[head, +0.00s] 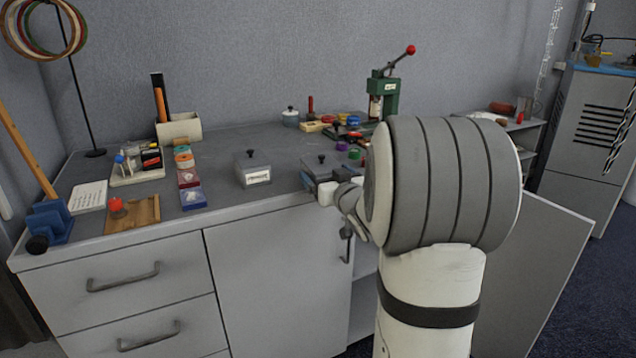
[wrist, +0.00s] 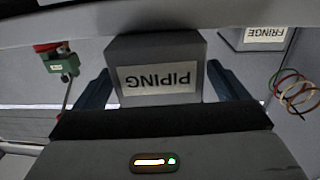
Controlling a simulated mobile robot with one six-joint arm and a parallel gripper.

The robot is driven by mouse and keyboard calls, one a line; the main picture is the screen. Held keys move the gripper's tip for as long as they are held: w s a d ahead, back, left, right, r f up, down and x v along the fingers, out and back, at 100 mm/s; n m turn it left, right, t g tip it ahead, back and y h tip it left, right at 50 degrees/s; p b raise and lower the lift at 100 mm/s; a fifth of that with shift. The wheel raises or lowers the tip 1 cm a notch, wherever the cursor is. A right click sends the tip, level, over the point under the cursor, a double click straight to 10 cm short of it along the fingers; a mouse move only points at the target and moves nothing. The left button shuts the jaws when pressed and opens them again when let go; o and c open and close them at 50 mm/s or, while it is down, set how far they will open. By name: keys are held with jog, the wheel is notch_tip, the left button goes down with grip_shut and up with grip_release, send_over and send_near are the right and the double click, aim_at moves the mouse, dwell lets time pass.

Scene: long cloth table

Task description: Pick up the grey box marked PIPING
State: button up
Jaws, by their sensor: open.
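The grey box marked PIPING (wrist: 155,52) is in the wrist view, its white label upside down. My gripper (wrist: 158,72) is open, with one dark finger on each side of the box. Whether the fingers touch the box cannot be told. In the head view the grey box with a dark knob (head: 319,166) stands near the counter's front edge, partly hidden by my gripper (head: 318,182) and arm.
A similar grey box (head: 253,171) stands to the left; the wrist view shows one marked FRINGE (wrist: 262,36). A green press (head: 383,97) and small coloured pots are behind. Trays and coloured boxes (head: 190,190) lie further left. A cabinet door (head: 540,260) stands open at right.

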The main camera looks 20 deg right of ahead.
jog(key=w, duration=0.3)
jog(key=shift+w+d, duration=0.1)
jog(key=shift+w, duration=0.1)
jog(key=c, duration=1.5)
